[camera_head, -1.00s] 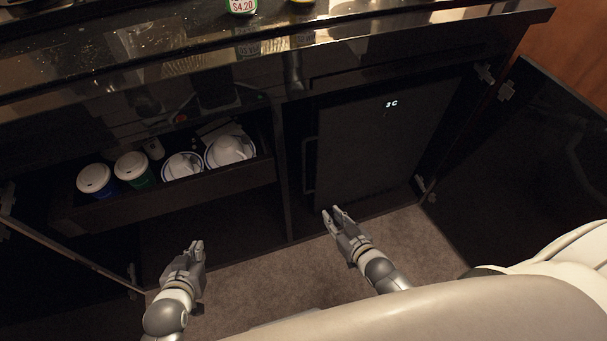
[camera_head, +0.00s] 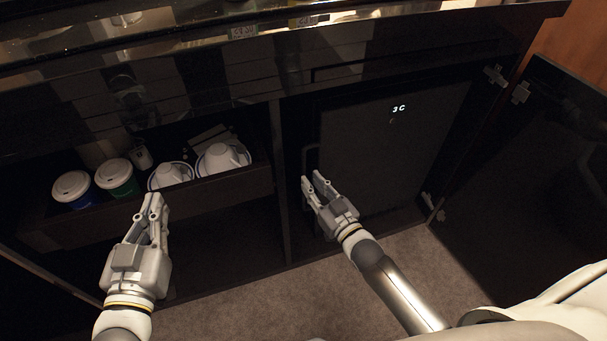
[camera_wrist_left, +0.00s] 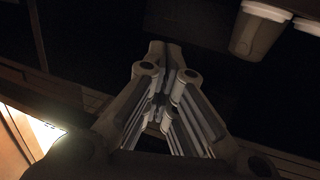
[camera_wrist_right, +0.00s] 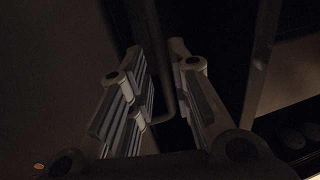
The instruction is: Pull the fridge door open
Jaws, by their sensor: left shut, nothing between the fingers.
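The fridge door (camera_head: 400,150) is a dark panel with a lit "3 C" display, and it looks shut inside the right cabinet bay. Its dark bar handle (camera_head: 304,160) runs upright along the door's left edge. My right gripper (camera_head: 313,179) is open at the handle's lower part. In the right wrist view the handle (camera_wrist_right: 161,60) shows between the spread fingertips; whether they touch it I cannot tell. My left gripper (camera_head: 153,203) is shut and empty in front of the drawer. Its closed fingers also show in the left wrist view (camera_wrist_left: 164,55).
An open drawer (camera_head: 235,187) on the left holds two lidded cups (camera_head: 72,187) and white crockery (camera_head: 220,158). An open cabinet door (camera_head: 525,170) stands at the right. The counter (camera_head: 230,70) overhangs above. Carpet (camera_head: 260,305) lies clear in front.

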